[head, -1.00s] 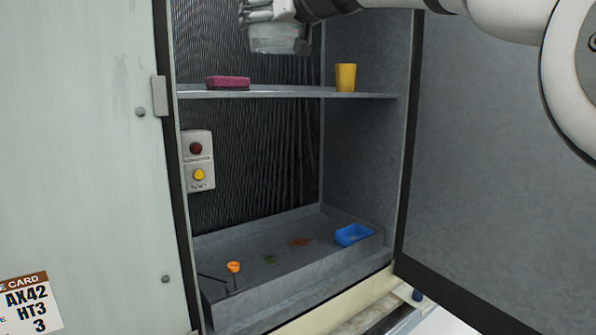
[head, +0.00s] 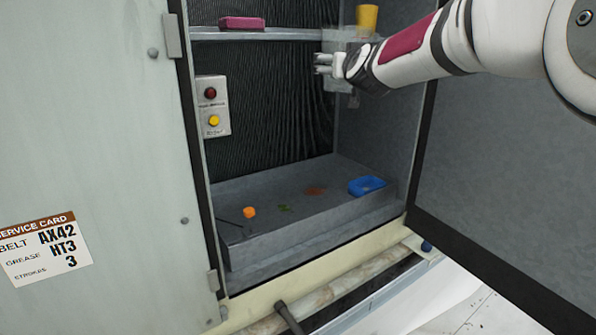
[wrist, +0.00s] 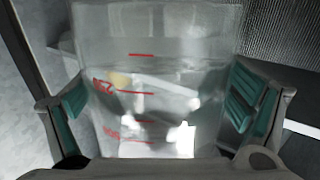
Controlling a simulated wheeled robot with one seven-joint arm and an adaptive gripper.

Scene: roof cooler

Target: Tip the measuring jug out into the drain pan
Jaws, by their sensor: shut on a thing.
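My gripper (wrist: 158,112) is shut on the measuring jug (wrist: 160,50), a clear vessel with red marks, with a teal-padded finger on each side of it. Liquid seems to show inside the jug, though reflections blur it. In the head view the jug (head: 345,42) is partly hidden behind my gripper (head: 335,68), near the shelf's right end and above the pan. The drain pan (head: 260,252) is the grey tray at the bottom of the cabinet.
A shelf (head: 285,34) crosses the cabinet, with a maroon block (head: 242,23) on its left and a yellow cup (head: 367,17) near its right end. A switch box (head: 212,107) is on the left. The open door (head: 510,190) stands at right.

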